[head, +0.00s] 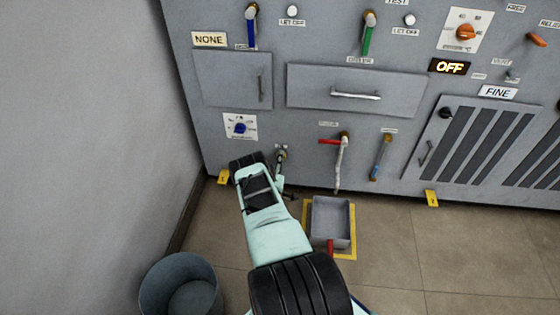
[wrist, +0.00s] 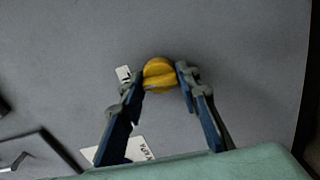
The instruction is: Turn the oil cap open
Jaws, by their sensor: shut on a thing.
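In the wrist view, the yellow round cap (wrist: 159,75) with a raised ridge across its face sits on a grey panel. My gripper (wrist: 161,77) is shut on it, one finger at its left side and one at its right. A small white label is partly behind the left finger. In the head view, my arm reaches to the lower left of the grey machine.
A grey tray (head: 331,239) lies on the floor beside my arm, and a bucket (head: 179,285) stands at lower left. A wall (head: 85,120) closes off the left.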

